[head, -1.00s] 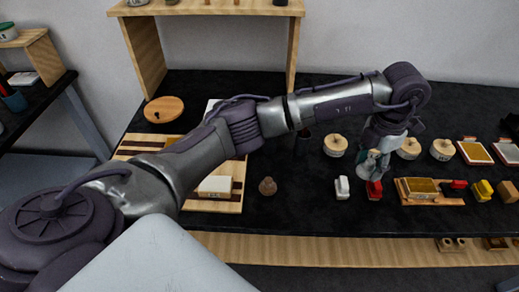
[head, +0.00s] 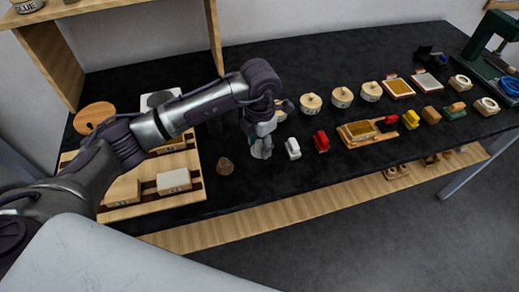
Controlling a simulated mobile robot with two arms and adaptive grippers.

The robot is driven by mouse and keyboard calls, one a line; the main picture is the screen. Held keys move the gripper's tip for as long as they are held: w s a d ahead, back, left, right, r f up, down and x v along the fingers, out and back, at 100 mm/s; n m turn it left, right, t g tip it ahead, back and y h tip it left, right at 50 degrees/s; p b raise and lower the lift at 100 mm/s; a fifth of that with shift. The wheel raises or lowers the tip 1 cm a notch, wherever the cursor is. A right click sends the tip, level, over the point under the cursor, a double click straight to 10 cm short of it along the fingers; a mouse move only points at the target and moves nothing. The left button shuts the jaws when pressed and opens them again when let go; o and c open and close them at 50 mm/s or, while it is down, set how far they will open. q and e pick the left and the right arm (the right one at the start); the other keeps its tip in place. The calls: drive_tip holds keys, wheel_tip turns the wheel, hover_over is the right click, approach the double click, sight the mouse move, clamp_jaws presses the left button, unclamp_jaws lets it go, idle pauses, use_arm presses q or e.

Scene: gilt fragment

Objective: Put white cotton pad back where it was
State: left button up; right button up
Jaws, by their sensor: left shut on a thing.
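My left gripper (head: 261,148) points down over the black table (head: 240,195), left of a small white block (head: 293,148). I cannot tell which thing in view is the white cotton pad. The white block stands apart from the gripper, with a similar red block (head: 321,142) to its right. A white-topped block (head: 173,181) lies on the wooden tray (head: 125,211) at the left. My right gripper is not in view.
A small brown cone (head: 225,166) stands left of the gripper. Several round wooden pots, such as this one (head: 342,97), stand behind. A wooden holder (head: 352,141) with a gold pad stands to the right. A wooden shelf (head: 52,68) rises at the back left. The front table strip is mostly clear.

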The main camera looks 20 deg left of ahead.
sight(260, 153)
use_arm(q)
drive_tip(key=shift+f, duration=0.45)
wheel_tip(260, 153, down, 3)
drive_tip(key=shift+p, duration=0.6)
drive_tip(key=shift+f, duration=0.1)
drive_tip(key=o, duration=0.6)
drive_tip(key=shift+f, duration=0.1)
drive_tip(key=shift+c, duration=0.2)
drive_tip(key=o, duration=0.5)
drive_tip(key=shift+c, duration=0.2)
